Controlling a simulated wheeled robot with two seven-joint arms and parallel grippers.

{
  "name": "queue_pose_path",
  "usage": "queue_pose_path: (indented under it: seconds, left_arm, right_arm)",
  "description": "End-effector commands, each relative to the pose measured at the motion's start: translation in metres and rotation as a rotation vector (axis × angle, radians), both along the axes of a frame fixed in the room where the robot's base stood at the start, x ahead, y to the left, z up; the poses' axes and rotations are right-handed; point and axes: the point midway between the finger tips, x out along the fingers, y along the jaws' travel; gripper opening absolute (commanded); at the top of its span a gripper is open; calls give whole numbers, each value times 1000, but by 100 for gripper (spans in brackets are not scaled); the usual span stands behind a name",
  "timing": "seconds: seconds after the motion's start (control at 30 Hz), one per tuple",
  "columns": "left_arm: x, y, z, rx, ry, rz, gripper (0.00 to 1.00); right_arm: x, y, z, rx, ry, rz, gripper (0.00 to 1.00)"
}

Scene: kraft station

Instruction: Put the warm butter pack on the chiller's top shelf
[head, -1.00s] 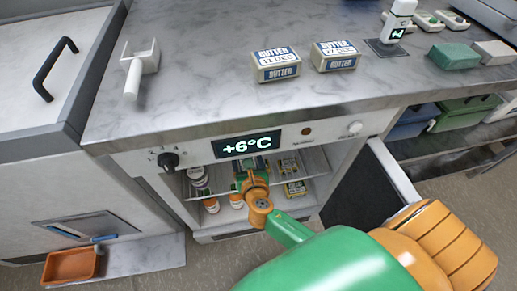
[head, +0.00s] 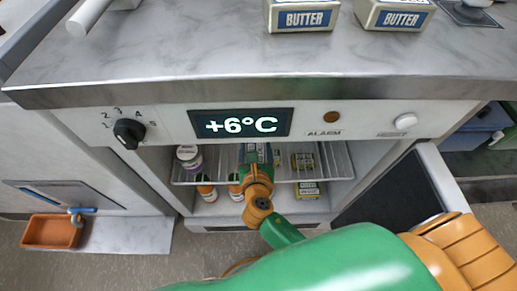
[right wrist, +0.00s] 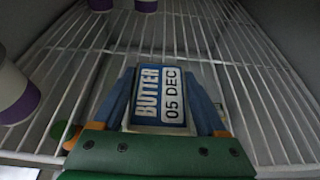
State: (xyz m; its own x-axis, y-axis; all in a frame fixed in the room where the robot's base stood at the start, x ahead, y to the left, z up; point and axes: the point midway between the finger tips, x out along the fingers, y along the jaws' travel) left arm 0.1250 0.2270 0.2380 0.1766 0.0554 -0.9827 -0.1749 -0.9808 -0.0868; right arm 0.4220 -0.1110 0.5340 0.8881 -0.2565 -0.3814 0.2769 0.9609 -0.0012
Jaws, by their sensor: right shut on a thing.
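My right gripper (right wrist: 160,100) is shut on a butter pack (right wrist: 159,88) marked "05 DEC". In the head view the right gripper (head: 256,165) reaches into the open chiller (head: 165,128), and my wrist hides most of the pack. In the right wrist view the pack is over the white wire top shelf (right wrist: 240,65), label facing the camera; I cannot tell whether it touches the wires. Two more butter packs, one at left (head: 305,18) and one at right (head: 403,18), stand on the counter. My left gripper is out of view.
A purple-and-white tub (head: 188,157) stands at the shelf's left, and small packs (head: 303,161) lie right of my gripper. Orange-topped jars (head: 207,191) and a yellow pack (head: 308,189) are below. The chiller door (head: 398,190) stands open at right. The display (head: 241,124) reads +6°C.

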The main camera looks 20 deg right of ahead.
Motion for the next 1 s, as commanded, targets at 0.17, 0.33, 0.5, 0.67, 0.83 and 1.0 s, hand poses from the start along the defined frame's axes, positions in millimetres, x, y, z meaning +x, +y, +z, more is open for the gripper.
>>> queue_pose_path:
  seconds: [0.17, 0.33, 0.5, 0.67, 0.83, 1.0]
  left_arm:
    - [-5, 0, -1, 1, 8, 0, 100]
    - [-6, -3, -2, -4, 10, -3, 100]
    - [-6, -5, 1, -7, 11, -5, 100]
    - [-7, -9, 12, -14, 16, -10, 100]
    - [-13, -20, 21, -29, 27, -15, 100]
    - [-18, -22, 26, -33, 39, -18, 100]
  right_arm:
    - [0, 0, -3, -2, 1, 1, 85]
    - [0, 0, -3, -1, 0, 0, 100]
    - [0, 0, 2, 1, -1, 0, 100]
    - [-25, 7, 14, 1, 3, 2, 100]
    - [-63, 18, 30, 1, 3, 2, 100]
    - [-93, 27, 41, -1, 2, 2, 100]
